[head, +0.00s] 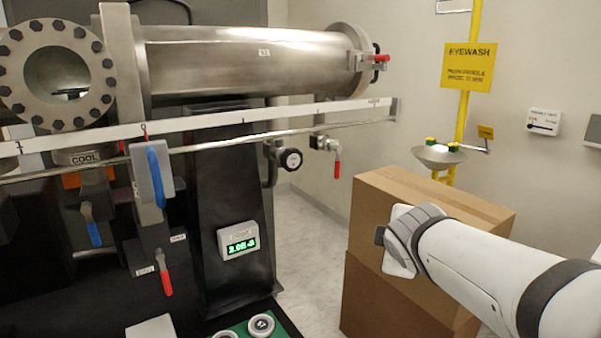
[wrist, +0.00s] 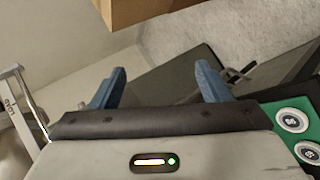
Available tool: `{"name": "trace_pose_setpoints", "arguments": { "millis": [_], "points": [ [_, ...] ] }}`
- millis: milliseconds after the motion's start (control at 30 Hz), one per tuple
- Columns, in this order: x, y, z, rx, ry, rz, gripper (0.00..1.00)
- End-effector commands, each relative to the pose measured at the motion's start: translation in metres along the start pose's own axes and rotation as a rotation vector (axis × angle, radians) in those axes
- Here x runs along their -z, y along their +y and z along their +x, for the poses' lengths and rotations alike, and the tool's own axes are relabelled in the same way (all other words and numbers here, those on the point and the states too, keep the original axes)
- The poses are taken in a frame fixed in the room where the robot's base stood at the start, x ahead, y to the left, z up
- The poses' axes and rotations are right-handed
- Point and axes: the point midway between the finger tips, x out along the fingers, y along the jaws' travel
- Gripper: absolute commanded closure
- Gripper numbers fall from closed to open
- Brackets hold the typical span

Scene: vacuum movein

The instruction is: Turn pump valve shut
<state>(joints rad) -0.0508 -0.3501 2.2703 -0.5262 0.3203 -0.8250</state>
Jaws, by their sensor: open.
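The vacuum rig has several lever valves, and I cannot read which label names the pump valve. One red-handled valve (head: 164,272) hangs low on the black frame, its lever pointing down beside small labels too blurred to read. A larger blue-handled valve (head: 157,173) sits above it, and another blue lever (head: 91,225) hangs to the left. A red lever (head: 336,168) hangs from the pipe at the right end. My gripper shows in the wrist view (wrist: 158,84) with blue fingers apart and nothing between them. In the head view it is right of the rig, touching no valve.
Stacked cardboard boxes (head: 420,210) stand behind my arm. A pressure readout (head: 239,242), a round gauge (head: 291,159) and a long white rail (head: 220,122) are on the rig. Open floor (head: 308,235) lies between rig and boxes. A yellow eyewash post (head: 467,60) stands behind.

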Motion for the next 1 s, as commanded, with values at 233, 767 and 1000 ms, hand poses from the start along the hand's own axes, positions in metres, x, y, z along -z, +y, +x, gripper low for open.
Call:
{"name": "trace_pose_setpoints", "arguments": {
  "millis": [233,767,1000],
  "points": [
    [0.084,0.088,0.02,-0.505,0.127,-0.991,0.3],
    [0.19,0.112,0.002,-1.117,0.071,-1.964,0.3],
    [0.218,0.125,0.024,-1.117,0.072,-1.963,0.3]
  ]
}}
